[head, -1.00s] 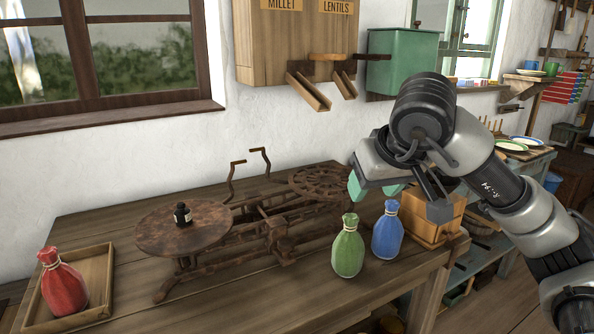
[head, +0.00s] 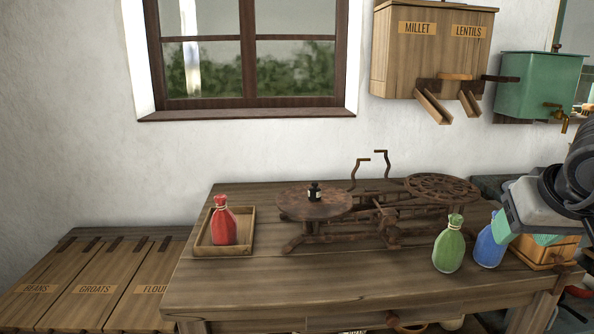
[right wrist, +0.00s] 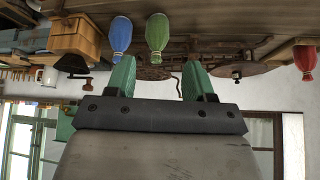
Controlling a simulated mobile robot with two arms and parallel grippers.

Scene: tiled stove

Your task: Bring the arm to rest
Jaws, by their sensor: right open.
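My right gripper (head: 524,232) is at the right edge of the head view, in front of the table's right end. Its green fingers stand apart and empty in the right wrist view (right wrist: 158,78). In the head view it partly covers the blue sack (head: 488,246) and a wooden box (head: 545,252). The green sack (head: 449,249) stands just left of the blue one. Both sacks also show in the upside-down right wrist view, blue (right wrist: 120,36) and green (right wrist: 158,34), apart from the fingers. My left gripper is not in view.
A rusty scale (head: 376,220) with a small black weight (head: 314,191) stands on the wooden table (head: 330,283). A red sack (head: 222,226) sits in a tray (head: 203,247) at left. A millet and lentils dispenser (head: 432,50) and green tank (head: 535,88) hang on the wall.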

